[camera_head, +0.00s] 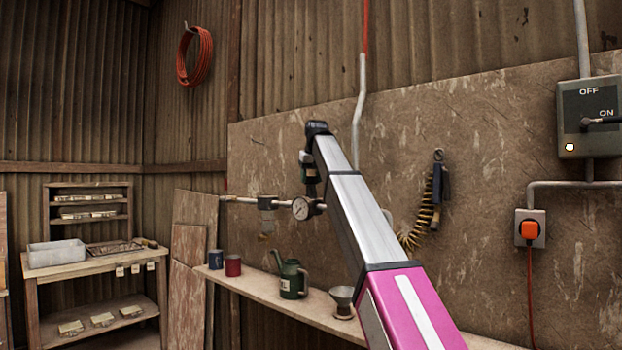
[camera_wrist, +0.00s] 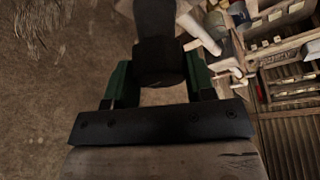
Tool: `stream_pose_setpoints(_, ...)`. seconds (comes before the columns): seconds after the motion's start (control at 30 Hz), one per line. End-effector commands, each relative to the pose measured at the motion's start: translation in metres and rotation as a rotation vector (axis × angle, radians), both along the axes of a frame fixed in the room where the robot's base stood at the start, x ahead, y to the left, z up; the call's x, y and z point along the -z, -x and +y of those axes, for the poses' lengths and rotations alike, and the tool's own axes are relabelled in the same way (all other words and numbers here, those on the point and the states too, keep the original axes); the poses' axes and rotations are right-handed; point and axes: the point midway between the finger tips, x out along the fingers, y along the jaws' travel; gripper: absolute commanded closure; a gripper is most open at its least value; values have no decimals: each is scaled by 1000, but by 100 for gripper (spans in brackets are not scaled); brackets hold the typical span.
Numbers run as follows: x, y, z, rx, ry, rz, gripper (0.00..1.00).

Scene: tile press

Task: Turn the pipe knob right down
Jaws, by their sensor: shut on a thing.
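My gripper (camera_wrist: 158,72) shows in the wrist view with its two green fingers on either side of a dark round knob (camera_wrist: 160,60), closed on it. In the head view my gripper (camera_head: 309,178) hangs down from the end of my arm, just above the pressure gauge (camera_head: 301,208) on the wall pipe (camera_head: 241,200). The knob cannot be made out there, as my gripper and arm cover that spot. How far the knob is turned cannot be told.
A shelf (camera_head: 330,318) below the pipe holds a green oil can (camera_head: 290,280), a funnel (camera_head: 343,300) and red (camera_head: 233,266) and blue (camera_head: 215,259) mugs. A switch box (camera_head: 589,112) is at the far right.

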Motion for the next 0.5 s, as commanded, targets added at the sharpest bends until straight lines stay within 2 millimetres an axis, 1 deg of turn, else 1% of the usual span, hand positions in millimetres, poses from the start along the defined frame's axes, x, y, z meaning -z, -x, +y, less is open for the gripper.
stream_pose_setpoints(0.17,0,0,0,-2,0,0,74)
stream_pose_setpoints(0.2,0,0,0,-2,0,0,40)
stream_pose_setpoints(0.23,0,0,0,-2,0,0,30)
stream_pose_setpoints(0.27,0,0,0,-2,0,0,24)
stream_pose_setpoints(0.5,0,0,0,0,0,0,24)
